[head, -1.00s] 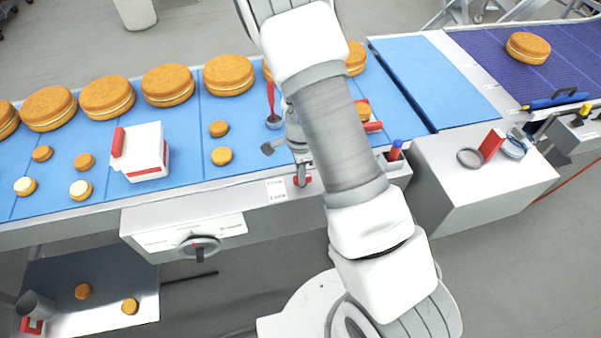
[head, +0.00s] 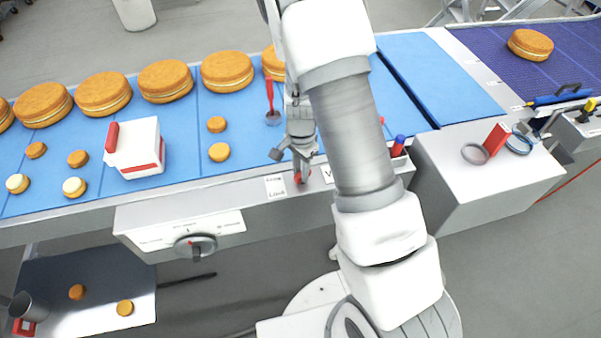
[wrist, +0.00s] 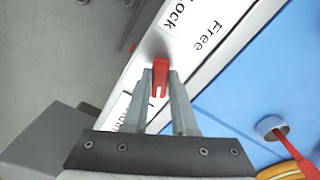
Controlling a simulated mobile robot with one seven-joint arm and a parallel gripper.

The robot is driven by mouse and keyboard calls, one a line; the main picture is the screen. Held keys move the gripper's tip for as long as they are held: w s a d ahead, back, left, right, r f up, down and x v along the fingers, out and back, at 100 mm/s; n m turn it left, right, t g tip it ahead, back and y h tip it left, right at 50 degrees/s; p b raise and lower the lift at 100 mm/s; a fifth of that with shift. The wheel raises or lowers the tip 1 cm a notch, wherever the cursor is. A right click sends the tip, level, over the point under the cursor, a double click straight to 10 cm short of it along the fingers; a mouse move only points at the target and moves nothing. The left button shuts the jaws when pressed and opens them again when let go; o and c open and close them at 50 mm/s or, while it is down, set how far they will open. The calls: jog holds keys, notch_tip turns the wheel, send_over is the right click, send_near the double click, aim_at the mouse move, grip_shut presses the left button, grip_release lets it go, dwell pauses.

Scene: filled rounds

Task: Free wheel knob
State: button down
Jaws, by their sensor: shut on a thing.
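A small red knob (wrist: 160,78) with a slotted end sits at the front edge of the conveyor, beside a white label reading "Free" and "Lock" (wrist: 190,32). In the head view the red knob (head: 298,178) shows just right of that label (head: 275,186). My gripper (wrist: 160,85) has its two fingers on either side of the red knob and is shut on it. In the head view my gripper (head: 302,168) reaches down to the conveyor's front rail. The fingers partly hide the knob, and its exact turn is hard to tell.
A blue conveyor (head: 190,125) carries cakes and a white-and-red carton (head: 135,148). A dial (head: 195,247) is on the front panel. A red-handled tool (head: 271,105) stands behind my gripper. A grey box (head: 480,180) with rings is at the right.

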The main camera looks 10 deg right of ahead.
jog(key=n+b, duration=0.3)
jog(key=n, duration=0.3)
jog(key=shift+s+d+f, duration=0.1)
jog(key=n+b, duration=0.2)
jog(key=n, duration=0.4)
jog(key=shift+d+b, duration=0.15)
jog(key=shift+b, duration=0.15)
dwell(0.3)
jog(key=c, duration=0.7)
grip_release()
jog(key=shift+r, duration=0.2)
notch_tip(320, 180, up, 17)
jog(key=shift+r+p, duration=0.15)
jog(key=shift+p, duration=0.25)
jog(key=shift+s, duration=0.1)
